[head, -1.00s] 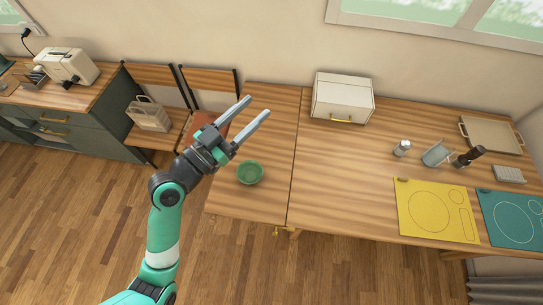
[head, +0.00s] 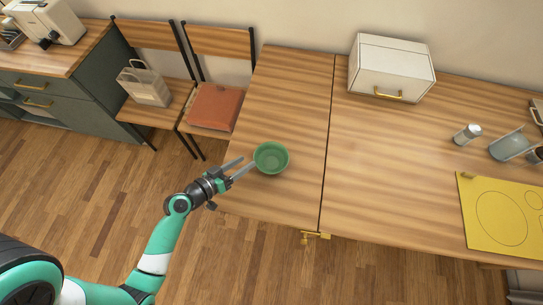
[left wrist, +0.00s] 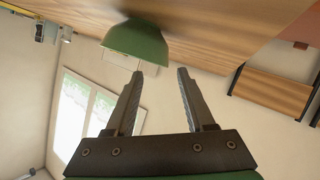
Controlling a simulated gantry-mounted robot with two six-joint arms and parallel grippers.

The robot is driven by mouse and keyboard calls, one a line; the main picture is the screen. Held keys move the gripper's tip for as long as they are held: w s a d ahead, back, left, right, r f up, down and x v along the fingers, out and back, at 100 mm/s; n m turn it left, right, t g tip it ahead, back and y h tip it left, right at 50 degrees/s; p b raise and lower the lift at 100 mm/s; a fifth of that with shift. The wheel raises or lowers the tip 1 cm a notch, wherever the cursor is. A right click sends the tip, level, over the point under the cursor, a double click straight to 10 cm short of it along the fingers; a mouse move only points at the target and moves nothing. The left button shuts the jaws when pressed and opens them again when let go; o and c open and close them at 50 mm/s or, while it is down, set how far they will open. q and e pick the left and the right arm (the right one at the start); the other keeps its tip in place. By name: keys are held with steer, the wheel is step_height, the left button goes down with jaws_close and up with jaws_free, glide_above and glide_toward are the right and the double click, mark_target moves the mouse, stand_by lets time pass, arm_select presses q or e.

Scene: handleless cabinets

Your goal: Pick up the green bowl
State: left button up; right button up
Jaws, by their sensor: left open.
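The green bowl (head: 271,158) stands upright on the left part of the wooden table, near its left edge. My left gripper (head: 243,167) is open and empty, with its fingertips just to the left of the bowl in the head view. In the left wrist view the green bowl (left wrist: 138,42) lies past the fingertips of the left gripper (left wrist: 160,72), and the view is tipped over. The bowl is not between the fingers. Whether a fingertip touches the rim is hard to tell. My right gripper is not in view.
A white bread box (head: 390,67) stands at the back of the wooden table (head: 290,90). A yellow place mat (head: 500,215), a shaker (head: 467,134) and a tilted grey cup (head: 510,145) are at the right.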

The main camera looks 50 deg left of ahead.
mark_target(266, 148)
arm_select(q)
steer(key=b+x, duration=0.1)
steer(key=x, duration=0.8)
steer(key=shift+w+a+r, duration=0.1)
steer(key=shift+w, duration=0.05)
jaws_close()
